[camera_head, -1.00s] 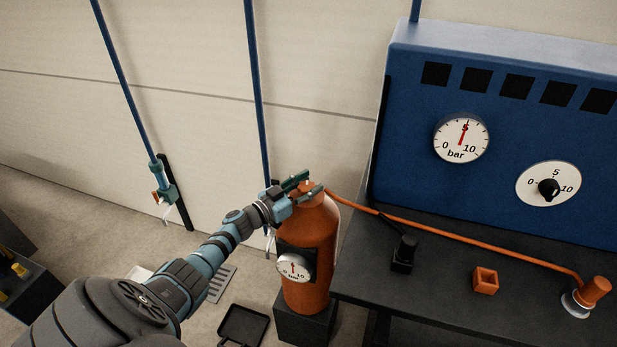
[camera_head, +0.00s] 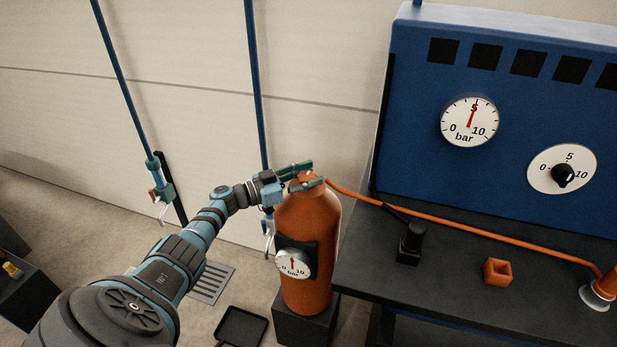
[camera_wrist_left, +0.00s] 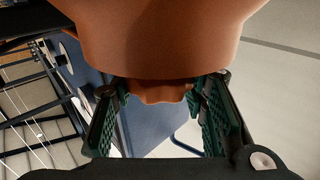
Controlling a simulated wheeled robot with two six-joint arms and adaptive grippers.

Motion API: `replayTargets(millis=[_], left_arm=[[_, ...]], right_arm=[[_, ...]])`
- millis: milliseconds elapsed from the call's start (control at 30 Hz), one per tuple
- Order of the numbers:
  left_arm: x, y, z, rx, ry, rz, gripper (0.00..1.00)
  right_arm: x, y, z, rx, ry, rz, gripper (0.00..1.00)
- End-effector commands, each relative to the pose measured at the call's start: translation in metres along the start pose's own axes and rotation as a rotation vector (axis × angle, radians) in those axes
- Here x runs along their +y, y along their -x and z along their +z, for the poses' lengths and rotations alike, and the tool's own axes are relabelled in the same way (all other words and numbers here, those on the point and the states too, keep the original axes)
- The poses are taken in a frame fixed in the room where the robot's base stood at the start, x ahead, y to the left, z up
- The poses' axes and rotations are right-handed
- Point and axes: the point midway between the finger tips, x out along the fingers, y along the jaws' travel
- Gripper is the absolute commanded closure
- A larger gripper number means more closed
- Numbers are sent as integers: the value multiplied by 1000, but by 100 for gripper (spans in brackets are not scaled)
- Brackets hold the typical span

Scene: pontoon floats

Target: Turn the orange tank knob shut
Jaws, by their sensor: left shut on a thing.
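The orange tank (camera_head: 308,222) stands upright on a dark block beside the bench, with a round white gauge (camera_head: 294,262) on its front. Its orange knob (camera_head: 306,178) is at the top and mostly hidden by my left gripper (camera_head: 308,174). In the left wrist view the scalloped orange knob (camera_wrist_left: 152,92) lies between the two green-padded fingers of my left gripper (camera_wrist_left: 158,105), below the tank's shoulder (camera_wrist_left: 160,40). The left gripper is shut on the knob. My right gripper is not in view.
An orange hose (camera_head: 450,232) runs from the tank top across the dark bench (camera_head: 375,275). A blue panel (camera_head: 500,150) with two dials stands behind it. Blue pipes (camera_head: 259,90) run down the wall.

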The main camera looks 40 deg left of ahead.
Motion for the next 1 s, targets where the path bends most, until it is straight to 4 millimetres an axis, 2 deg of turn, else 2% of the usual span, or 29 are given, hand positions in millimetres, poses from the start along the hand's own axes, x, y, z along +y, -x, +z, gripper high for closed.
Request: replayTargets(millis=[33, 133, 400, 500, 567, 900, 1000], left_arm=[[2, 2, 7, -12, 4, 2, 56], [2, 1, 5, -9, 4, 2, 41], [2, -1, 3, -4, 2, 3, 41], [1, 5, 3, -5, 0, 1, 41], [1, 15, 3, -7, -1, 1, 41], [1, 103, 4, -11, 2, 3, 41], [1, 117, 4, -8, 3, 2, 41]], right_arm=[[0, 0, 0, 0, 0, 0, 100], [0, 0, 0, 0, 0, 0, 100], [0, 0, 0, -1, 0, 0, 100], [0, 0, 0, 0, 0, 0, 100], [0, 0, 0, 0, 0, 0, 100], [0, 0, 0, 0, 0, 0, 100], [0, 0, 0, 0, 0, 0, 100]])
